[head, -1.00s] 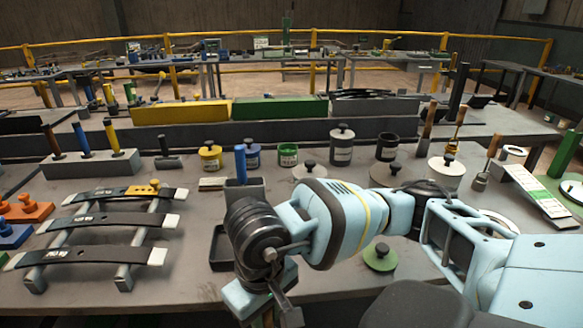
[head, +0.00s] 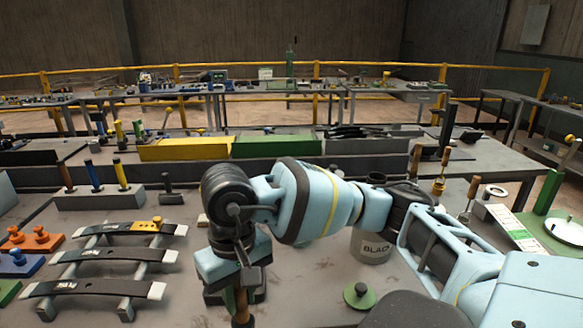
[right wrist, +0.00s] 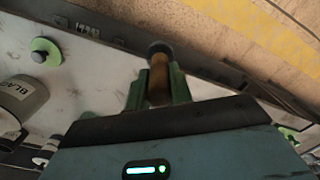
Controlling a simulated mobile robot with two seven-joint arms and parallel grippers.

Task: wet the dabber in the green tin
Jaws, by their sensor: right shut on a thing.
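My right gripper (head: 238,288) is low at the front of the bench, left of the middle of the head view. It is shut on a wooden-handled tool, taken to be the dabber (head: 241,309), which points down. In the right wrist view the green fingers (right wrist: 158,88) clasp the wooden handle (right wrist: 158,76), which has a dark round end. My left gripper is not in view.
A tin marked BLACK (head: 371,249) stands just beyond my forearm. Leaf springs (head: 115,255) lie on a rack at left. A block with upright handled tools (head: 97,197) stands behind them. Yellow (head: 185,149) and green (head: 277,146) bars line the back.

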